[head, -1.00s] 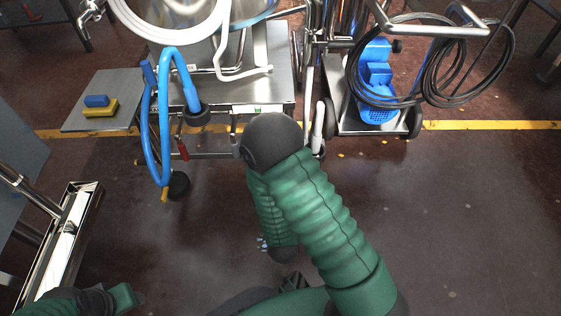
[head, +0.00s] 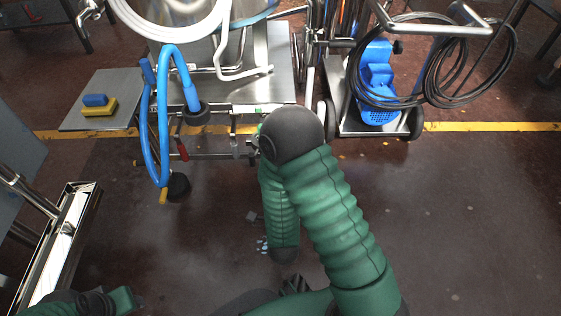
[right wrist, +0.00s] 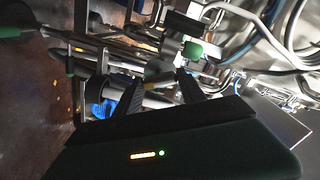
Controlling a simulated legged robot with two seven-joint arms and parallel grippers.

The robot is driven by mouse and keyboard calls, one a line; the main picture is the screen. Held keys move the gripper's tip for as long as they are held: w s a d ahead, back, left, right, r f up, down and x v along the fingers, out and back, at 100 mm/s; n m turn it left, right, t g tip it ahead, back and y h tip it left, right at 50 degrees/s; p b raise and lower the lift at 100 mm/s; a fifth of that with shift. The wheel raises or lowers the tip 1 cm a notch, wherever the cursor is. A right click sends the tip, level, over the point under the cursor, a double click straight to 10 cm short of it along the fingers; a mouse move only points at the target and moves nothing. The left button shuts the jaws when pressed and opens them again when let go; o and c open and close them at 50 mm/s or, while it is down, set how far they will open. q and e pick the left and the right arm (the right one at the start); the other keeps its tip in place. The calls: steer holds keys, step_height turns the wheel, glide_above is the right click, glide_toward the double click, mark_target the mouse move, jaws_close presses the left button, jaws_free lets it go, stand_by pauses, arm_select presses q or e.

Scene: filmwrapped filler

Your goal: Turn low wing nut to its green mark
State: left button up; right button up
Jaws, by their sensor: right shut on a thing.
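My right gripper (right wrist: 159,80) shows in the right wrist view with its two dark fingers around a small pale, tan-coloured piece (right wrist: 158,77), which looks like a wing of the low wing nut. The fingers hide most of it, and its angle is hard to tell. A green piece (right wrist: 192,50) sits just beyond the fingertips. In the head view a small green mark (head: 259,110) shows on the front edge of the steel frame; my right arm hides the right gripper and the nut there. Only a green part of my left arm shows at bottom left; its gripper is out of view.
A blue hose (head: 164,120) hangs in front of the steel cart (head: 272,80). A red-handled clamp (head: 182,150) is beside it. A trolley with a blue motor (head: 378,80) and coiled black cable stands right. The floor (head: 460,210) at right is clear.

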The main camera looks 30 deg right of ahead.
steer(key=shift+s+f, duration=0.1)
steer(key=shift+f, duration=0.05)
steer(key=o, duration=1.4)
steer(key=shift+d, duration=0.1)
steer(key=shift+c, duration=0.2)
arm_select(q)
steer(key=shift+s, duration=0.1)
